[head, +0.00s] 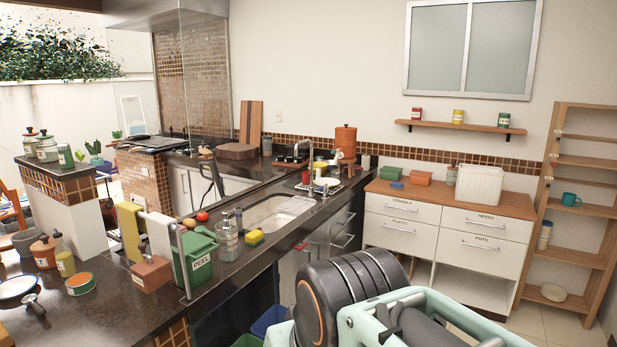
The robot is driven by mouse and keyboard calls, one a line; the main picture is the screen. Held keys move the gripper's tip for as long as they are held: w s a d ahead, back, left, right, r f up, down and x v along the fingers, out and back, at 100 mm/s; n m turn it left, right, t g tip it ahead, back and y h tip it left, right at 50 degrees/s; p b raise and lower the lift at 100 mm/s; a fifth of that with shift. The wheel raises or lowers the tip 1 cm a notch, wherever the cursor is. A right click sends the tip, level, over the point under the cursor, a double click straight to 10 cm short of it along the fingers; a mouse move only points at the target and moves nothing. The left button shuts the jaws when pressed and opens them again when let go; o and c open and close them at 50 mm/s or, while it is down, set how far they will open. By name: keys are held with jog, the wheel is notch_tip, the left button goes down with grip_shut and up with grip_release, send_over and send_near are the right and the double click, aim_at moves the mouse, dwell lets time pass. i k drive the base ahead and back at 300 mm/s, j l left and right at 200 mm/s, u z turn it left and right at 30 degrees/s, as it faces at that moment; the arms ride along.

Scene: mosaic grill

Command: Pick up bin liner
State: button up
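I cannot make out a bin liner for certain in the head view. A small green bin (194,262) marked PEEL stands on the dark counter, left of the sink. A blue bin (269,320) stands low under the counter's front edge, and a green bin (247,341) is cut off by the bottom edge of the picture. The insides of these bins are hidden or too small to read. My arm fills the lower right foreground, but my gripper is not in view.
The dark counter (110,307) holds a towel stand, jars and pans. The sink (268,213) lies beyond. White drawers (484,245) with a wooden top and a wooden shelf rack (606,212) stand along the right. Some tiled floor shows between them and my arm.

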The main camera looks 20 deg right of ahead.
aim_at(476, 184)
jog(key=z, duration=1.75)
jog(key=i+z, duration=0.2)
jog(key=i, duration=0.45)
jog(key=i+j+z, duration=0.2)
jog(key=i, duration=1.7)
jog(key=i+z, duration=0.15)
jog(key=i, duration=0.4)
jog(key=i+j+z, duration=0.1)
jog(key=i, duration=0.5)
jog(key=i+l+u, duration=0.2)
jog(key=i, duration=0.3)
jog(key=i+l+u, duration=0.2)
jog(key=i, duration=0.25)
jog(key=i+l+u, duration=0.55)
jog(key=u, duration=0.15)
